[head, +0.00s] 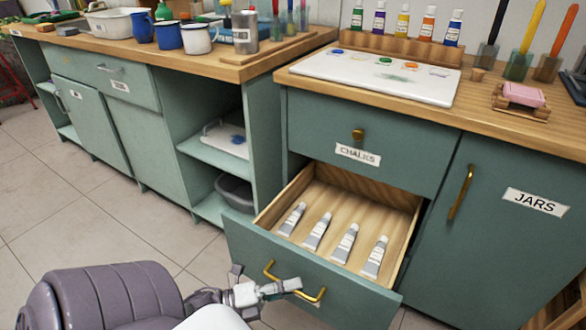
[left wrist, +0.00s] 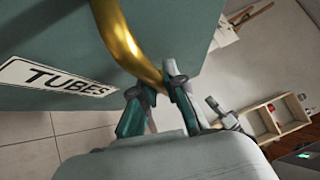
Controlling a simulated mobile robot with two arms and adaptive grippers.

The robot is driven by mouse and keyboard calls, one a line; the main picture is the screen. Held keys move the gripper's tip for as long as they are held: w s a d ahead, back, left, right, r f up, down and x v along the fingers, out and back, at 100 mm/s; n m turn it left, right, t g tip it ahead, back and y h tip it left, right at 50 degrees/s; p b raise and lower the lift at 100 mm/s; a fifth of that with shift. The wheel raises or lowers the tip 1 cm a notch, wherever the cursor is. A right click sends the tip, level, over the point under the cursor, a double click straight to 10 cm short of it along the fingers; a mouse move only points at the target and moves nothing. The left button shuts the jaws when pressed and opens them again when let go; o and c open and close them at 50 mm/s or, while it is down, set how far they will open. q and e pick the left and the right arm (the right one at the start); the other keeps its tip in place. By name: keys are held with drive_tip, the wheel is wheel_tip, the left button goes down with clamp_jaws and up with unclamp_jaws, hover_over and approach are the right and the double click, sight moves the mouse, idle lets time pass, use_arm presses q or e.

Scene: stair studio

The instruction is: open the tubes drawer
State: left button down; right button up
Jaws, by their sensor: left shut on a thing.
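The tubes drawer (head: 290,272) is the lower drawer of the green cabinet. It stands pulled out, with several paint tubes (head: 317,231) lying in a row on its wooden floor. The "TUBES" label (left wrist: 55,78) shows on its front in the left wrist view. My left gripper (head: 287,287) is shut on the brass handle (head: 317,297) of this drawer. In the left wrist view its fingers (left wrist: 158,84) sit on either side of the handle bar (left wrist: 122,40). My right gripper is in neither view.
The chalks drawer (head: 365,138) above is shut, and the jars door (head: 500,200) at right is shut. A paint palette tray (head: 375,79) lies on the wooden top. Open shelves at left hold a grey basin (head: 234,190). Tiled floor (head: 120,235) is clear at left.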

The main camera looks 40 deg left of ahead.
use_arm(q)
drive_tip(key=c, duration=1.2)
unclamp_jaws()
drive_tip(key=v, duration=1.2)
